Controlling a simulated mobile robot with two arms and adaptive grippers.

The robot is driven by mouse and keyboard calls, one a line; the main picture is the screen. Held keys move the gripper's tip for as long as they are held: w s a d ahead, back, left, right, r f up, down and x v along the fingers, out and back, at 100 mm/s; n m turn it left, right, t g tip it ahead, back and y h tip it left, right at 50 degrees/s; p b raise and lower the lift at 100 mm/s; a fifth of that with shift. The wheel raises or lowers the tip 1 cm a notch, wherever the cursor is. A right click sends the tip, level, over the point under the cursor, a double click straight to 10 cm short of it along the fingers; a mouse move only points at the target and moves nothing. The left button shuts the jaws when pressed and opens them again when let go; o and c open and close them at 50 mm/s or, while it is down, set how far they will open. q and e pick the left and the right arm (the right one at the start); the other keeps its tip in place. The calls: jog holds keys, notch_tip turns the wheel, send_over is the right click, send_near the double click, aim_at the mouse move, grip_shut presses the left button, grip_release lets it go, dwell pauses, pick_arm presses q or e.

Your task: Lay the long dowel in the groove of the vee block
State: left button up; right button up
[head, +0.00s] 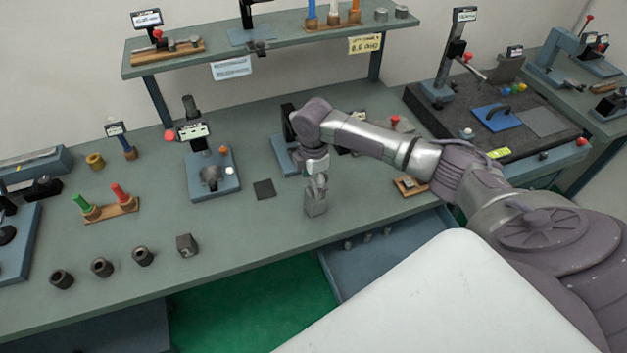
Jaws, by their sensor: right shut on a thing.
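My right arm reaches in from the right, and my right gripper (316,208) points down over the front middle of the bench. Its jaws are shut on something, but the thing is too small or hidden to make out. I cannot pick out the long dowel for sure. A small dark grey block (187,246) near the bench's front edge, left of the gripper, may be the vee block; its groove is not clear. My left gripper is not in view.
Several dark collars, one here (102,267), stand along the front left. A blue fixture (213,182) and a dark square pad (264,189) lie left of the gripper. A wooden tray (410,187) is to the right. An open drawer (350,268) with small pins is below the bench edge.

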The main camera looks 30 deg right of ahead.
jog(key=shift+f, duration=0.6)
dwell(0.9)
jog(key=o, duration=1.2)
jog(key=shift+c, duration=0.2)
jog(key=shift+r, duration=0.15)
notch_tip(320, 180, up, 12)
